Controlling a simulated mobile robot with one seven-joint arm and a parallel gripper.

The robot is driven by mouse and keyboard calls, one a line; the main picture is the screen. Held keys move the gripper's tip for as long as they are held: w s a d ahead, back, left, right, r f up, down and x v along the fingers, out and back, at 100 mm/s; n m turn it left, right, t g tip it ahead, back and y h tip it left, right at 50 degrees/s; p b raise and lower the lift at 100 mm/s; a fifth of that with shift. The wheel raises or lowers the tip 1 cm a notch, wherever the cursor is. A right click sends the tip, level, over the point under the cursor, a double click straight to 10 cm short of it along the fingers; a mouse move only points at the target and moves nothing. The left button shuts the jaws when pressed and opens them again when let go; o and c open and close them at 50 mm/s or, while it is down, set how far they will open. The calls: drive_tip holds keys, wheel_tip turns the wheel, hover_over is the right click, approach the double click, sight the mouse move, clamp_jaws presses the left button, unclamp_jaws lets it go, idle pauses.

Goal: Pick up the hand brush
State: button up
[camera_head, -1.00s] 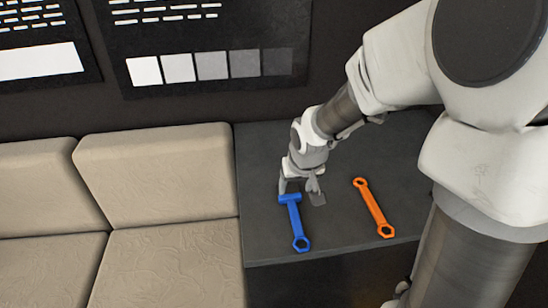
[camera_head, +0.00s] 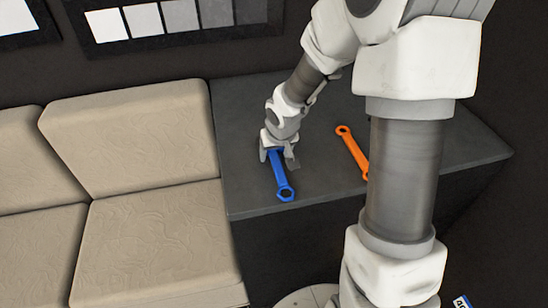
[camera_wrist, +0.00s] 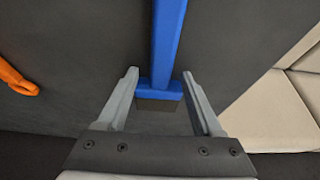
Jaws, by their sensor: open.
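A blue tool with a long handle, a ring-shaped end and a short crossbar at the other end lies on the dark grey counter; I take it to be the hand brush (camera_head: 280,178). In the wrist view its handle (camera_wrist: 166,40) runs away from me, and a dark block sits by its crossbar. My gripper (camera_head: 278,160) is low over the crossbar end. In the wrist view my gripper (camera_wrist: 159,76) is open, its fingers on either side of the crossbar. I cannot tell whether they touch it.
An orange wrench-like tool (camera_head: 350,148) lies to the right on the counter (camera_head: 240,120), partly hidden by my arm; it also shows in the wrist view (camera_wrist: 15,78). A beige sofa (camera_head: 150,220) stands against the counter's left side. Bare counter lies between the tools.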

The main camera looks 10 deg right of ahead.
drive_tip(key=shift+f, duration=0.15)
idle(0.3)
clamp_jaws()
